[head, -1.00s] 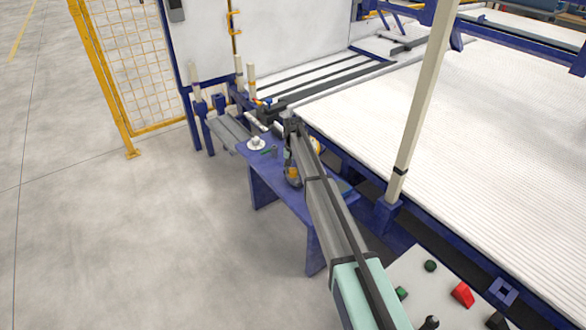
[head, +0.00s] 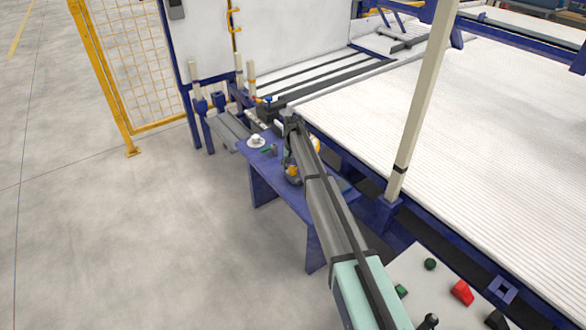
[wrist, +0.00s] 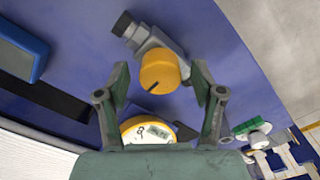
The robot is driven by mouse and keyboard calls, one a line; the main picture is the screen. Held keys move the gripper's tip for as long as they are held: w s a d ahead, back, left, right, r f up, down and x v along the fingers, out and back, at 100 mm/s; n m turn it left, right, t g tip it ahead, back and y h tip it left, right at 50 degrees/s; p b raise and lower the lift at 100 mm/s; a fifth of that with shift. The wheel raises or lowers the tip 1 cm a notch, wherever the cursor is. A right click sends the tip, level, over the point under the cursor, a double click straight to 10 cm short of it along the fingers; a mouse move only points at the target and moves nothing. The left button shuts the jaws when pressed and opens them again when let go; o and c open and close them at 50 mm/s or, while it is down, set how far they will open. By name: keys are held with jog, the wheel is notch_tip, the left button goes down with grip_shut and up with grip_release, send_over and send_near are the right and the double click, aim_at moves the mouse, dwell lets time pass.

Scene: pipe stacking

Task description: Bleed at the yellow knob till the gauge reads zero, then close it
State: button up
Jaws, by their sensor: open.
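The yellow knob (wrist: 160,70), with a dark mark on its face, sits on a grey valve body (wrist: 150,38) in the wrist view. My gripper (wrist: 160,82) is open, with one finger on each side of the knob; a gap shows at the left finger, and contact at the right is unclear. The yellow-rimmed gauge (wrist: 130,123) is just below the knob in the picture, its lower part hidden by my gripper. The head view shows the knob (head: 292,171) small beside my arm.
The valve is on a blue bench (head: 262,178). White fittings (head: 256,142) stand at its far left end, with a green piece beside them. A blue-edged tray (wrist: 20,48) is at upper left in the wrist view. The white roller bed (head: 450,150) lies right; floor is clear left.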

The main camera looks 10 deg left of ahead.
aim_at(293, 168)
notch_tip(293, 168, up, 12)
dwell(0.6)
